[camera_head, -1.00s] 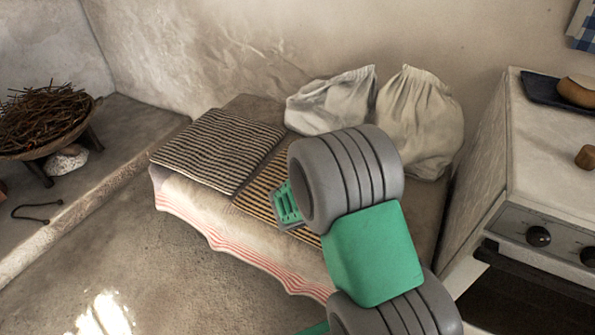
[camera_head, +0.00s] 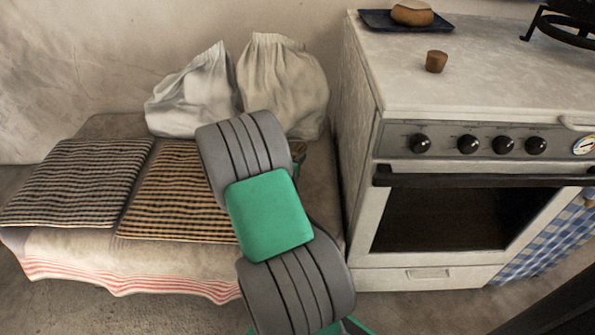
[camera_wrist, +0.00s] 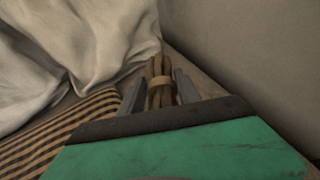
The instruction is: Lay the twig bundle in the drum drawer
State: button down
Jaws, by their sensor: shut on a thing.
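The twig bundle (camera_wrist: 157,68), several brown sticks bound by a tan band, is between the two grey fingers of my gripper (camera_wrist: 160,92) in the wrist view. The fingers are shut on it and it points away from the wrist. In the head view my own arm hides the bundle and most of the gripper, above the right end of the bench. A shut drawer front with a small handle (camera_head: 428,273) is low on the white stove (camera_head: 362,215), to the right of my arm. I cannot tell whether it is the drum drawer.
The bench holds a dark striped cushion (camera_head: 75,185), a tan striped cushion (camera_head: 175,195) and two cloth sacks (camera_head: 283,85). On the stove top are a dark tray (camera_head: 375,20) with a loaf and a small brown cup (camera_head: 436,61). The oven door (camera_head: 460,220) is shut.

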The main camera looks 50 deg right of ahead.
jog(key=shift+s+d+f, duration=0.1)
jog(key=shift+d+f, duration=0.6)
jog(key=shift+f, duration=0.2)
jog(key=f+b, duration=0.2)
jog(key=d+f+b, duration=0.1)
jog(key=f, duration=0.1)
jog(key=shift+f+b, duration=0.1)
jog(key=shift+b, duration=0.3)
jog(key=shift+r, duration=0.2)
jog(key=c, duration=1.3)
grip_release()
jog(key=shift+f, duration=0.15)
jog(key=o, duration=0.4)
jog(key=shift+o, duration=0.2)
